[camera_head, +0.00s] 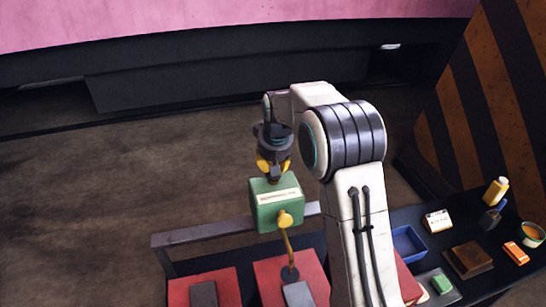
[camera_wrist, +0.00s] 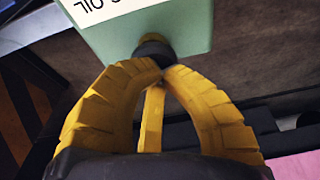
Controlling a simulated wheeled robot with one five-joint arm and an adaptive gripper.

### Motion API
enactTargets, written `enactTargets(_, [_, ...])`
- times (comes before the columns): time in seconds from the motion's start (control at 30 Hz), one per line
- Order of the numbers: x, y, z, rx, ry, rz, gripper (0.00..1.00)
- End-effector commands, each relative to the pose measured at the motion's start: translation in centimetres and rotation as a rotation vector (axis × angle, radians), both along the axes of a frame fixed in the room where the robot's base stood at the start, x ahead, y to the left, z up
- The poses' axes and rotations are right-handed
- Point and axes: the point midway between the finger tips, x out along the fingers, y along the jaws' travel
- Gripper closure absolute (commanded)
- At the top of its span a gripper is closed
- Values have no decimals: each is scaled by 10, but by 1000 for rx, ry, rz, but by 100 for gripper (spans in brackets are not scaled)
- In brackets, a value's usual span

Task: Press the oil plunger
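The green oil box (camera_head: 275,207) stands in the middle of the head view, with a pale label and a yellow knob (camera_head: 285,219) on its near face. Its dark plunger cap, on a short brassy stem, shows at the box in the wrist view (camera_wrist: 153,49). My gripper (camera_head: 273,170) is directly above the box. In the wrist view, the ridged yellow fingertips of my gripper (camera_wrist: 158,68) come together right at the cap. They look shut, and they partly hide the cap. I cannot tell whether they touch it or how far it is pressed.
A grey rail (camera_head: 205,232) and red blocks (camera_head: 205,285) lie near the box. A dark bench at right holds a blue tray (camera_head: 408,243), a brown block (camera_head: 468,260) and a yellow bottle (camera_head: 496,190). A striped panel (camera_head: 490,85) rises behind it. Open floor lies at left.

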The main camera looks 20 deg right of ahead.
Motion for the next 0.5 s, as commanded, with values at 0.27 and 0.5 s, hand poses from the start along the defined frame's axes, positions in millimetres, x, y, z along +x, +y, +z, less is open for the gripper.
enactTargets(0.27, [-6, 0, 36, 0, 4, 0, 100])
enactTargets(0.5, [-17, 0, 74, 0, -3, 0, 100])
